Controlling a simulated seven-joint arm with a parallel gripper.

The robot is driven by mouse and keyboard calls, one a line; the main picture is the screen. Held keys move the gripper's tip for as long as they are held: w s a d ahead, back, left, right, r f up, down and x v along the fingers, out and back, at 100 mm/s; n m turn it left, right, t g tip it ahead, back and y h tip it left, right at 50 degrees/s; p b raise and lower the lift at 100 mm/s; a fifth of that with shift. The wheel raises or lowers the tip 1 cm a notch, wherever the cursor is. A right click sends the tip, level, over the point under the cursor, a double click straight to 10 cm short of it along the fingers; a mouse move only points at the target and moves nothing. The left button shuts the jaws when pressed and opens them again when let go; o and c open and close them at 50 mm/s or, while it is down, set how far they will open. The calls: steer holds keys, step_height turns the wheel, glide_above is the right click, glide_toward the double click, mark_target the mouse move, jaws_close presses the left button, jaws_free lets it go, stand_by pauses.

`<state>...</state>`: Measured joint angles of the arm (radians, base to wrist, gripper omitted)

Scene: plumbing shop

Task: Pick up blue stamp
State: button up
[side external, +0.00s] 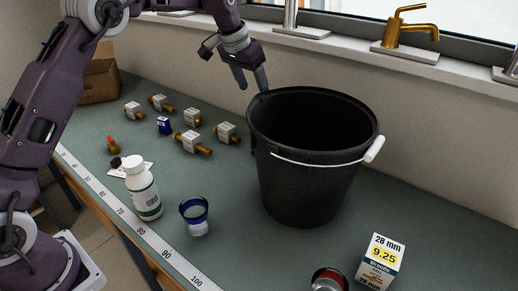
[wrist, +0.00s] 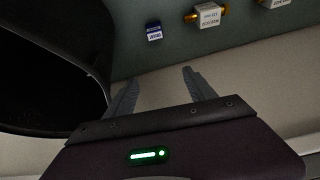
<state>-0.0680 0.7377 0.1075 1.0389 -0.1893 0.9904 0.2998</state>
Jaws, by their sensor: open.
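A small blue block with a white label (side external: 164,125) stands on the green bench among brass fittings; it is the blue item that best fits the stamp, but it is too small to be sure. My gripper (side external: 254,86) is open and empty, raised above the bench behind the black bucket's left rim. It is to the right of the blue block and well apart from it.
A large black bucket (side external: 308,185) stands close to my gripper and fills the left of the wrist view (wrist: 50,60). Several brass fittings with white tags (side external: 192,142) surround the block.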

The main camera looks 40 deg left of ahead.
steer(key=f, duration=0.7)
steer(key=w+f, duration=0.1)
steer(key=f, duration=0.6)
steer(key=w+f, duration=0.1)
steer(key=f, duration=0.5)
steer(key=shift+w+d+f, duration=0.15)
steer(key=shift+w+f, duration=0.1)
steer(key=shift+f, duration=0.15)
steer(key=shift+r, duration=0.1)
jaws_close()
